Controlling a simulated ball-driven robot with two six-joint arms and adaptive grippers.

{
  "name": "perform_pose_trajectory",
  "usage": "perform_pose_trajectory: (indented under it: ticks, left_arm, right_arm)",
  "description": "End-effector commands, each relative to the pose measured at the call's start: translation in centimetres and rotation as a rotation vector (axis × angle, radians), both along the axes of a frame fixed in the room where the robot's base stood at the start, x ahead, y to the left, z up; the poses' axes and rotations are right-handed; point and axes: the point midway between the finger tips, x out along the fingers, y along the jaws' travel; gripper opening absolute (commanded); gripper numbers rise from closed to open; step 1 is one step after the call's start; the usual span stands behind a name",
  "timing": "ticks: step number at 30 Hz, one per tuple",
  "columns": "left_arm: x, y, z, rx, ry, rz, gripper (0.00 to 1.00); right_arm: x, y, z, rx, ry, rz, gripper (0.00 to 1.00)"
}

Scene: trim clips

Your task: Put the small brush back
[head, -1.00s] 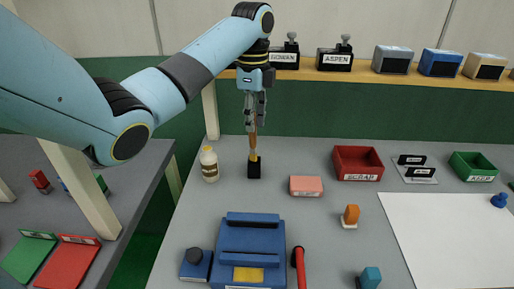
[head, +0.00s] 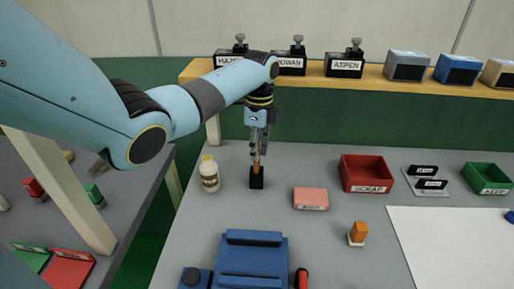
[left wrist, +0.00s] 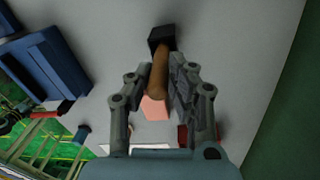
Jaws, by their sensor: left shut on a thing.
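The small brush (head: 256,168) shows as a short length of brown wooden handle, upright, between my left gripper and a small black holder (head: 257,180) on the grey table. My left gripper (head: 258,150) points down right above the holder and is shut on the brush. In the left wrist view, the brush handle (left wrist: 158,80) lies between the two fingers (left wrist: 160,78) and runs to the black holder (left wrist: 161,37). The brush's lower end is hidden, seemingly inside the holder. My right gripper is not in view.
A white bottle with a yellow cap (head: 209,174) stands close left of the holder. A pink block (head: 310,198) lies to the right, then a red scrap bin (head: 366,186). A blue device (head: 252,258) is in front.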

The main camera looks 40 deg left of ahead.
Motion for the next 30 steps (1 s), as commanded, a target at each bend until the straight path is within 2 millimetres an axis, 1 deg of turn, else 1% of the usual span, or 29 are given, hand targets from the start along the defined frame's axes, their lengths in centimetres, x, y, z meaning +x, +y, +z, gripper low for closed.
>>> perform_pose_trajectory:
  ticks: [9, 10, 15, 22, 25, 28, 30]
  left_arm:
    - [0.0, 0.0, -0.3, 0.000, 0.000, 0.000, 0.00]
    - [0.0, 0.0, -0.3, 0.000, 0.000, 0.000, 0.21]
    - [0.0, 0.0, -0.2, 0.000, 0.000, 0.000, 0.41]
    - [0.0, 0.0, -0.2, 0.000, 0.000, 0.000, 0.41]
    - [0.1, 0.0, 0.3, 0.000, -0.002, 0.000, 0.41]
    - [0.3, 0.1, 1.6, 0.001, -0.004, 0.000, 0.41]
    - [0.4, 0.1, 3.0, 0.002, -0.005, -0.001, 0.41]
  right_arm:
    - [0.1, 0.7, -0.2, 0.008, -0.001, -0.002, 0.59]
    - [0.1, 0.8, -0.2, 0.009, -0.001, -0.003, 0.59]
    - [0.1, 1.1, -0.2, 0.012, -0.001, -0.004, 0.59]
    - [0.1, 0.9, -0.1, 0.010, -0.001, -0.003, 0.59]
    - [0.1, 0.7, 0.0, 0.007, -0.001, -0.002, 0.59]
    - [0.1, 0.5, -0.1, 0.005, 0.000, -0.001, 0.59]
    - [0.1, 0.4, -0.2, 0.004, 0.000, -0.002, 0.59]
